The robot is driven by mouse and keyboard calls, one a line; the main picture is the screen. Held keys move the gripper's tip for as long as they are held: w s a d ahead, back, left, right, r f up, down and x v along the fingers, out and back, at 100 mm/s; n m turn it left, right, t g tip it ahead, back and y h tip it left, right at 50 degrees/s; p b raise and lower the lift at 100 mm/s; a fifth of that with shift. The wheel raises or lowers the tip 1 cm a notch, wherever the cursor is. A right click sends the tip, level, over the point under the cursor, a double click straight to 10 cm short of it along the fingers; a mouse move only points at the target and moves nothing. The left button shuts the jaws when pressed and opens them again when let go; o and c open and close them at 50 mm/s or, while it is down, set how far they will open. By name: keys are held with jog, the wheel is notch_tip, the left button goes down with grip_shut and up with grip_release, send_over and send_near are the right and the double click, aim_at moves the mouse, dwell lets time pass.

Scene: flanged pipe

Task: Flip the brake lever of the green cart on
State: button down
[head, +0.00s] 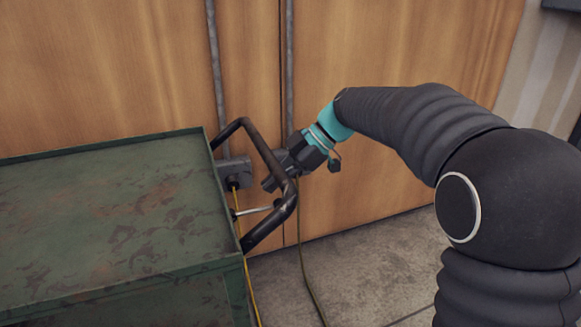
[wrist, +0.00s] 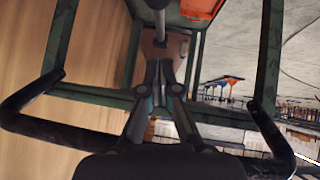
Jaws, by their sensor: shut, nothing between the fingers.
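The green cart (head: 110,205) stands at the left in the head view, its worn top facing up. Its black push handle (head: 270,150) sticks out at the right end; in the wrist view the handle (wrist: 32,97) spans both sides. A thin metal rod (head: 254,210), seemingly the brake lever, juts from the cart's end inside the handle. In the wrist view a grey rod (wrist: 159,17) hangs just beyond my fingertips. My gripper (head: 267,184) is shut and empty at the handle, partly behind its bar. In the wrist view its fingertips (wrist: 159,68) point at the rod; I cannot tell if they touch.
A wooden wall (head: 400,50) with vertical conduits (head: 217,70) rises close behind. A grey socket box (head: 236,172) with a yellow cable sits beside the handle. Another cable (head: 303,250) hangs down to the floor. Concrete floor (head: 370,260) is clear right of the cart.

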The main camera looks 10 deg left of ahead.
aim_at(258, 208)
jog(key=shift+w+a+f, duration=0.1)
jog(key=shift+a+f, duration=0.1)
jog(key=shift+f, duration=0.6)
jog(key=shift+a+f, duration=0.15)
jog(key=shift+f, duration=0.6)
jog(key=shift+w+a+f, duration=0.1)
jog(key=shift+a+f, duration=0.1)
jog(key=shift+f, duration=0.6)
